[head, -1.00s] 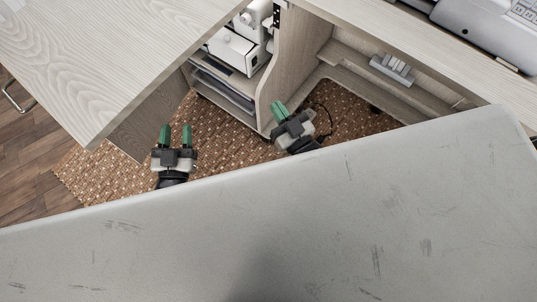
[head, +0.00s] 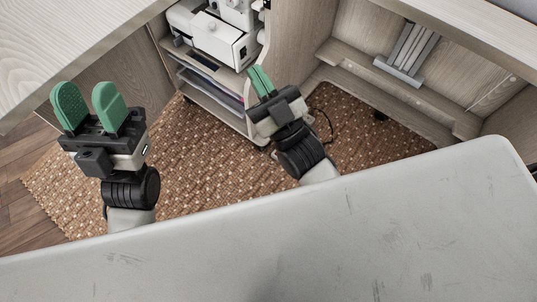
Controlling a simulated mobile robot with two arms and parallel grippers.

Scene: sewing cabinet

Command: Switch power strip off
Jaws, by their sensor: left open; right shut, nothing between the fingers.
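I cannot make out a power strip for certain. A black cable (head: 328,122) curves over the rug beside my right gripper, and a small dark thing (head: 380,115) lies at the foot of the cabinet's back panel. My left gripper (head: 88,98) is open and empty, its two green fingers apart, in front of the cabinet's left side. My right gripper (head: 261,82) is shut and empty, its green fingers together, in front of the white sewing machine (head: 211,37) and the cabinet's upright panel.
A grey ribbed holder (head: 408,55) sits on the cabinet's inner rail. Shelves with trays (head: 212,88) stand below the sewing machine. A pale wooden leaf (head: 60,45) covers the upper left. A brown woven rug (head: 215,160) lies on the floor. My grey body top fills the bottom.

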